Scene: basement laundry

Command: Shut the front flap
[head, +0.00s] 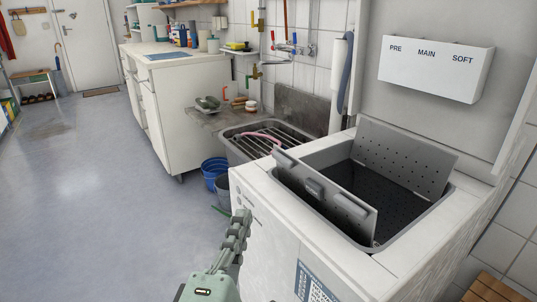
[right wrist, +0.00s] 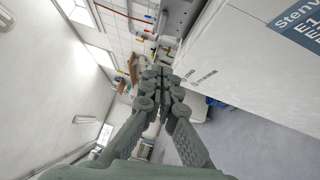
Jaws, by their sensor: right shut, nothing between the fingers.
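The top-loading washer (head: 270,225) stands at the right with its top lid raised. In its opening, the grey front flap (head: 325,196) stands up and open along the near side, with a latch piece on it. The perforated back flap (head: 404,158) also stands up, leaning back on the far side. The dark drum inside (head: 378,192) shows between them. My right gripper (head: 242,217) is shut and empty, pointing up beside the washer's front, left of and lower than the front flap. Its closed fingers fill the middle of the right wrist view (right wrist: 164,76). My left gripper is out of view.
A sink with a rack (head: 268,140) stands behind the washer, with a blue bucket (head: 214,172) on the floor near it. A white label box (head: 436,68) is on the raised lid. The floor at left is clear.

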